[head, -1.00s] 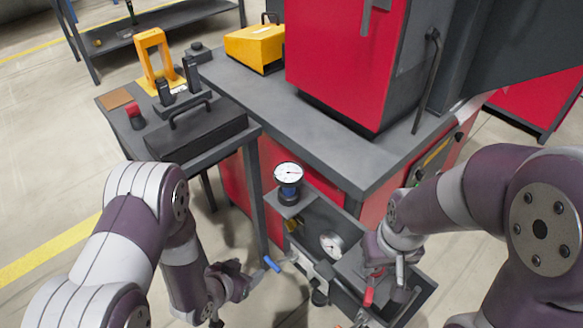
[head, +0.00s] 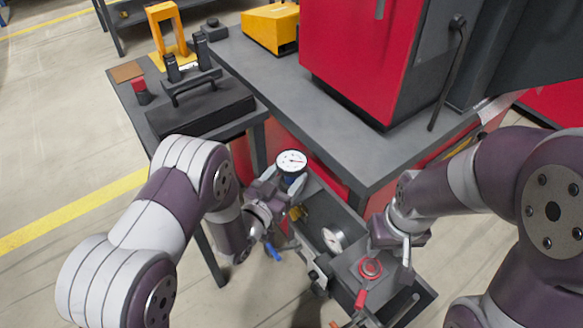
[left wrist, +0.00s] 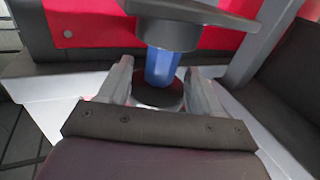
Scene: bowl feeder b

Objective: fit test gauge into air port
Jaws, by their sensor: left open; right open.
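The test gauge (head: 291,161) has a white dial and a dark and blue body. It stands upright on a small ledge at the left end of the grey open box. My left gripper (head: 283,182) is open, with a finger on each side of the gauge. In the left wrist view the gauge's blue stem (left wrist: 161,67) is between the open fingers, below its dark head. Contact is not clear. My right gripper (head: 388,258) is open over the box's right part, by a red round part (head: 370,268). I cannot pick out the air port for certain.
A second white dial (head: 333,238) sits inside the box (head: 425,296). A brass fitting (head: 298,212) and a blue lever (head: 273,253) are near my left gripper. The grey bench (head: 270,95) with a red cabinet (head: 350,60) stands behind. A side table holds a black case (head: 200,108).

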